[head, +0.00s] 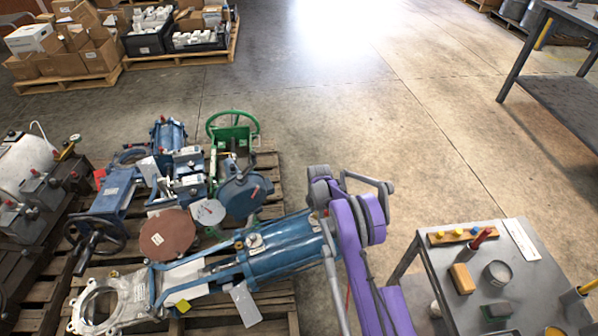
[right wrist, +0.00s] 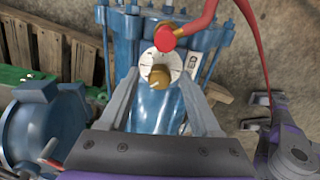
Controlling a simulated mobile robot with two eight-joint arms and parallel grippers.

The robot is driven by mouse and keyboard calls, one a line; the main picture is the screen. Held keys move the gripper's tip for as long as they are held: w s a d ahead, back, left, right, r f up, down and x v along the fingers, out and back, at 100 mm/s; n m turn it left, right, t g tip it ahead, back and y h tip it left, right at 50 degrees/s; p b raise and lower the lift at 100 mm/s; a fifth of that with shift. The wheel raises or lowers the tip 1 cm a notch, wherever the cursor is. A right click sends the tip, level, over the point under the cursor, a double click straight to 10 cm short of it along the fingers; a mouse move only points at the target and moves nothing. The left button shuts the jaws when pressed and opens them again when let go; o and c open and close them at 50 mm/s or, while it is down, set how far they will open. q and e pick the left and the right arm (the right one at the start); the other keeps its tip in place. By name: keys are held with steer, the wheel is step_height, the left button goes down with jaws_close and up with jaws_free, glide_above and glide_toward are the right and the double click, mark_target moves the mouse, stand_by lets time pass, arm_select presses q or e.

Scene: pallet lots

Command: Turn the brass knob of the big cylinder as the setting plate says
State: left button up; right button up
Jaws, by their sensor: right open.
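The big blue cylinder (head: 285,250) lies on a pallet in the head view; its end also shows in the right wrist view (right wrist: 150,112). The brass knob (right wrist: 159,77) sits on a round white dial (right wrist: 171,62) below a red cap (right wrist: 164,38). A small white label (right wrist: 194,62) is right of the dial; I cannot read it. My right gripper (right wrist: 160,80) is open, with one grey finger on each side of the knob; contact is not visible. In the head view my purple right arm hides the knob. My left gripper is not in view.
A red hose (right wrist: 206,22) curves past the right finger. A blue round housing (head: 242,190) and a green handwheel (head: 232,122) stand behind the cylinder. A grey table (head: 520,270) with small items is at right. Open floor (head: 400,120) lies beyond.

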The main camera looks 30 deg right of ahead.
steer(key=n+p, duration=0.1)
steer(key=n, duration=0.1)
steer(key=n+p, duration=0.1)
steer(key=n, duration=0.1)
steer(key=n+p, duration=0.1)
steer(key=n, duration=0.1)
steer(key=shift+r+n+p, duration=0.25)
steer(key=shift+n+p, duration=0.15)
step_height(320, 180, up, 11)
steer(key=p, duration=0.2)
step_height(320, 180, up, 18)
steer(key=m+t+p, duration=0.1)
steer(key=m+p, duration=0.2)
steer(key=m, duration=0.3)
glide_above(315, 214)
steer(key=s+a, duration=0.3)
steer(key=a, duration=0.6)
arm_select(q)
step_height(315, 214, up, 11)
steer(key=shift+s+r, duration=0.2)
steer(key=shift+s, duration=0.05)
arm_select(e)
steer(key=shift+a+r, duration=0.45)
steer(key=shift+a, duration=0.05)
